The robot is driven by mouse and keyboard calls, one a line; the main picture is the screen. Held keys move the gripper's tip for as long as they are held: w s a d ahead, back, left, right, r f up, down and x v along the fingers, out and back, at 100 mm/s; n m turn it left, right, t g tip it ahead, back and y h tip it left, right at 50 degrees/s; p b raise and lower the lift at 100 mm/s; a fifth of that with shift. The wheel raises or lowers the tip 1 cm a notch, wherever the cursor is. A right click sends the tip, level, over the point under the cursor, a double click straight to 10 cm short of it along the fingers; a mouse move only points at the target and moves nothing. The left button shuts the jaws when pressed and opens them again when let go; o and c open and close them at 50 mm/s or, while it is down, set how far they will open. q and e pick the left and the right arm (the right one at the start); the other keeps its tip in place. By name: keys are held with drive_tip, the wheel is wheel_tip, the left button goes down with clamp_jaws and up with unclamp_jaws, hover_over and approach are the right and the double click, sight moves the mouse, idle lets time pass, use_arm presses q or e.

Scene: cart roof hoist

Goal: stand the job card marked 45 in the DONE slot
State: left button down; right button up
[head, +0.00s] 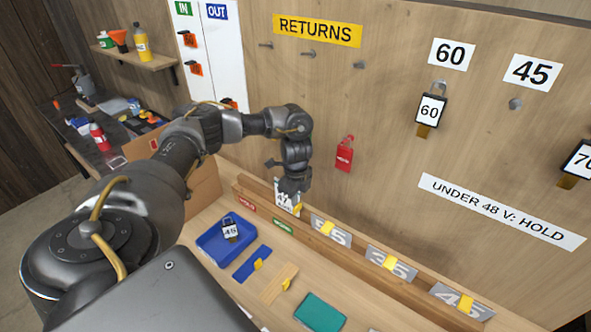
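A grey job card that reads 45 (473,303) leans in the long wooden rail (400,277) at the right end, with a yellow tab on it. My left gripper (290,190) points down over the left part of the rail, far from that card. A white card that seems to read 47 (282,198) is right at its fingertips. The fingers are too small and covered to tell whether they grip it. The green label (283,227), too small to read surely, and the red HOLD label (247,204) mark the rail's left end. My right gripper is out of view.
Two more grey cards, one like 55 (318,227) and one 35 (377,262), stand in the rail. A blue tray (210,246) holds a tag marked 45 (230,231). A teal block (320,313) lies in front. A red tag (344,158) hangs behind.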

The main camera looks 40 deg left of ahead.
use_arm(q)
drive_tip(key=shift+f+b, duration=0.3)
drive_tip(key=shift+f, duration=0.9)
drive_tip(key=c, duration=2.1)
unclamp_jaws()
drive_tip(key=shift+c, duration=0.2)
drive_tip(key=o, duration=1)
